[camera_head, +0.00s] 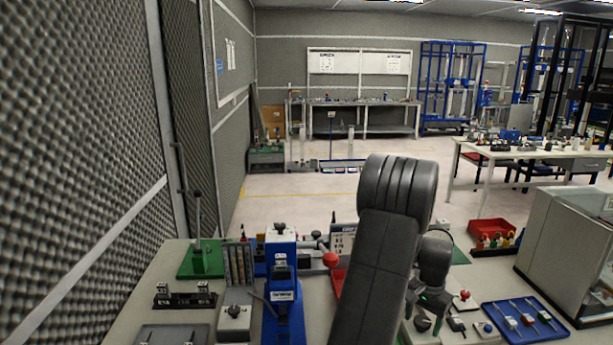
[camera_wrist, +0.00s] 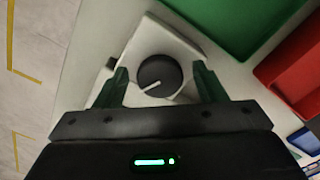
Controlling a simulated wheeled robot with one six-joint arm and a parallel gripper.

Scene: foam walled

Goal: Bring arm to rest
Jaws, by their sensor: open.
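My arm rises in the middle of the head view and bends down to the right toward the bench. My gripper (camera_wrist: 160,88) shows in the wrist view with its two green fingers spread apart and nothing held between them. A white box with a round black knob (camera_wrist: 158,75) lies beyond the fingertips, the knob lined up between them. I cannot tell whether the fingers touch the box.
A blue press (camera_head: 282,290) and a green base with a lever (camera_head: 201,260) stand left of my arm. A blue tray of tools (camera_head: 526,320), a red bin (camera_head: 490,230) and a grey cabinet (camera_head: 565,245) are at right. Foam walls line the left. Open floor lies behind the bench.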

